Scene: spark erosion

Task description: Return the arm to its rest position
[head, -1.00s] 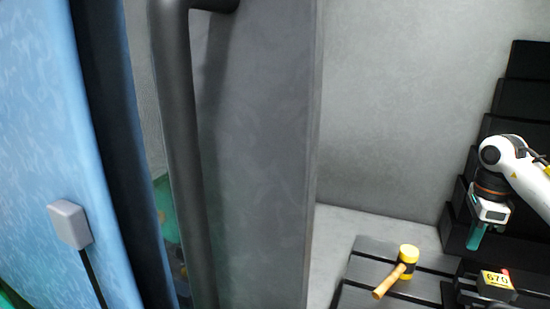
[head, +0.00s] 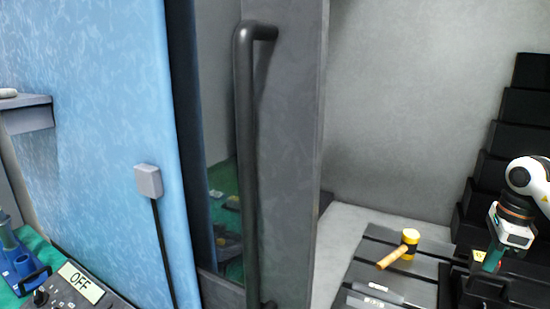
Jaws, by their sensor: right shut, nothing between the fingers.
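My right arm comes in from the right edge, and my right gripper (head: 491,260) points down in front of the black stepped bellows. Its fingers are together with nothing visible between them. It hangs to the right of the mallet, apart from it. My left gripper is not in view.
A grey door with a tall dark handle (head: 248,170) stands mid-view, beside a blue cabinet (head: 95,110). A yellow-headed mallet (head: 410,238) lies on the slotted table (head: 390,262). Black stepped bellows (head: 508,135) rise at right.

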